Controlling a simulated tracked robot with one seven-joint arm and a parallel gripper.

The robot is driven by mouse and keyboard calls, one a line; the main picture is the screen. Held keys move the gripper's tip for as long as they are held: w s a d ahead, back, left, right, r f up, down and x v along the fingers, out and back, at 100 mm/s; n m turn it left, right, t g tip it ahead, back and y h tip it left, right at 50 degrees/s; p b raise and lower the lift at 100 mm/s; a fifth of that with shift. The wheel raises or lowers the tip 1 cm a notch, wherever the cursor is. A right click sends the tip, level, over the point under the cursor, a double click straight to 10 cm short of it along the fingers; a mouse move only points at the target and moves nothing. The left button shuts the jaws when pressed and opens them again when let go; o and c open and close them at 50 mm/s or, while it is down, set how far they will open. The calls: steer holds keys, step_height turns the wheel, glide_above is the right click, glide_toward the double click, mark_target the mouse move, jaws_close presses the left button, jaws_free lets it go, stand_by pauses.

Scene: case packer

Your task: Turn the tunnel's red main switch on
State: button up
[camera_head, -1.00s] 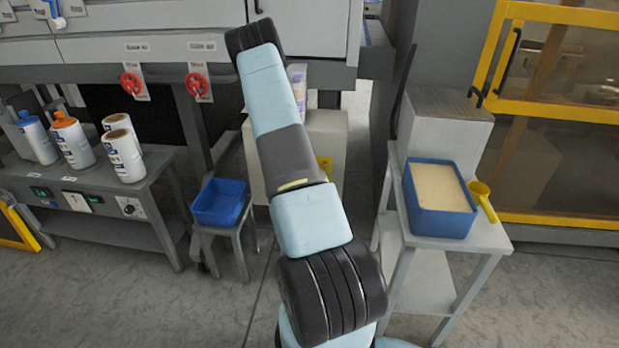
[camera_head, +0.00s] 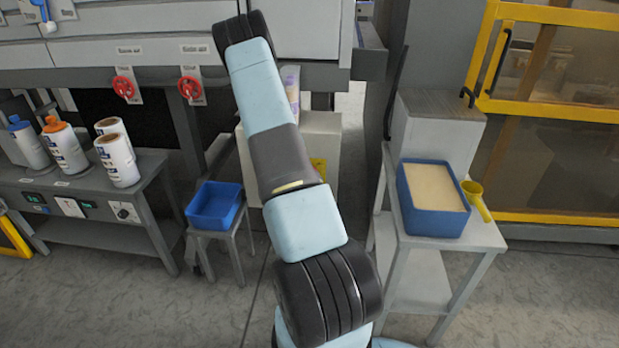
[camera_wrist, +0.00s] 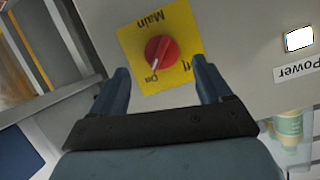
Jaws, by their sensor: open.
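The red main switch (camera_wrist: 161,52) is a round knob on a yellow plate (camera_wrist: 128,40) marked "Main", seen rotated in the wrist view. A pale mark on the knob points down toward a small label that looks like "On"; an "Off" label, partly cut, sits to its right. My gripper (camera_wrist: 161,74) is open, its two dark fingers on either side of the knob's lower part. Contact with the knob cannot be told. In the head view my arm hides the gripper and knob; a bit of yellow plate (camera_head: 318,170) shows on a pale box beside it.
A Power label (camera_wrist: 297,69) and lit white button (camera_wrist: 299,39) are right of the switch. A bottle (camera_wrist: 289,128) stands nearby. A blue bin (camera_head: 214,227) and a filled blue tub (camera_head: 434,225) flank my arm. Two red valve wheels (camera_head: 190,88) hang upper left.

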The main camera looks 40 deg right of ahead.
steer(key=v, duration=0.8)
steer(key=shift+a, duration=0.25)
steer(key=shift+s+r, duration=0.1)
steer(key=shift+s, duration=0.05)
steer(key=w+a+r+n+y, duration=0.2)
steer(key=w+a+r+y, duration=0.15)
steer(key=a+r, duration=0.45)
steer(key=w+a+r+n+y, duration=0.1)
steer(key=w+a+r+y, duration=0.25)
steer(key=a+r, duration=0.4)
steer(key=s+a+r+n+g+y, duration=0.15)
steer(key=s+a+r+n, duration=0.3)
steer(key=a+r, duration=0.65)
steer(key=s+a+r+n+g+y, duration=0.1)
steer(key=s+a+r+n, duration=0.1)
steer(key=s+r, duration=0.4)
steer(key=s+a+r+n+g, duration=0.1)
steer(key=s+a+r+n, duration=0.2)
steer(key=s, duration=1)
step_height(320, 180, up, 3)
steer(key=shift+s+a+r+y, duration=0.1)
steer(key=shift+s+a+y, duration=0.3)
steer(key=shift+a, duration=0.35)
